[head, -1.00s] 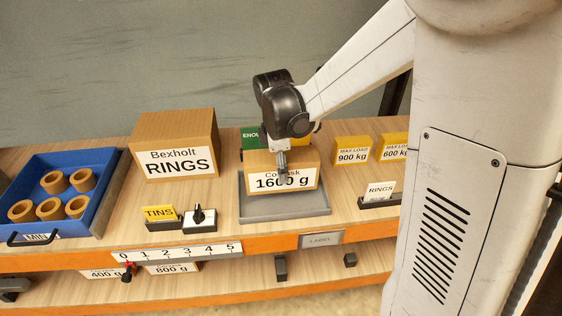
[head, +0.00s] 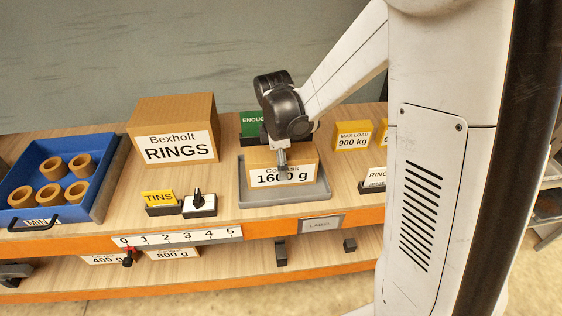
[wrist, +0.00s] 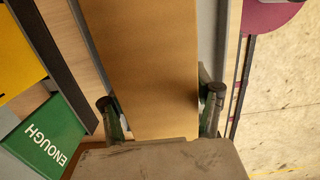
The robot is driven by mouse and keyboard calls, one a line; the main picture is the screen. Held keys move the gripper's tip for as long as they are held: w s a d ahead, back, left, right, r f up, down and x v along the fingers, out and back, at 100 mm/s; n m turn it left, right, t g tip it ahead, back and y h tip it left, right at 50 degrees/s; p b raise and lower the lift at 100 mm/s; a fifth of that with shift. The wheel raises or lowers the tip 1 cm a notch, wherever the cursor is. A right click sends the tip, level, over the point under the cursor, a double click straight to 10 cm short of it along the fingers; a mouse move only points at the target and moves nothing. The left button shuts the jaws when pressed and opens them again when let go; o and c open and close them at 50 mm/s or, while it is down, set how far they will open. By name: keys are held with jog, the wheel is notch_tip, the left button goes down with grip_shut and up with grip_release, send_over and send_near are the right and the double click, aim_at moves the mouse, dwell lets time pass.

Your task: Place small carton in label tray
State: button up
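The small carton (head: 258,156), brown with a white 1600 g label, is inside the grey tray (head: 250,198) in the head view. A plate reading LABEL (head: 321,224) is on the shelf edge in front of the tray. My gripper (head: 283,168) reaches down onto the carton from above. In the wrist view the carton (wrist: 150,60) lies between my two fingers (wrist: 160,118), whose pads appear against its sides. The carton looks upright. Its underside is hidden, so I cannot tell whether it rests fully on the tray floor.
A large RINGS carton (head: 172,120) and a blue bin of rings (head: 103,200) stand to the left. A TINS card (head: 158,198) and a switch block (head: 199,204) are left of the tray.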

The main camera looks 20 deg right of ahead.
jog(key=shift+o, duration=1)
jog(key=shift+r, duration=0.15)
jog(key=r, duration=0.3)
jog(key=r+p, duration=0.1)
jog(key=r, duration=0.7)
jog(key=shift+a+r, duration=0.25)
jog(key=shift+a, duration=0.15)
jog(key=shift+s+r, duration=0.25)
jog(key=shift+r, duration=0.3)
jog(key=s+r+m+t, duration=0.3)
jog(key=s+m, duration=0.4)
jog(key=s, duration=0.2)
jog(key=s+r+m+t, duration=0.2)
jog(key=s+m+t, duration=0.2)
jog(key=s+m, duration=0.4)
jog(key=shift+s+d+r+m+y, duration=0.3)
jog(key=shift+s+d+r+y, duration=0.15)
jog(key=shift+s, duration=0.2)
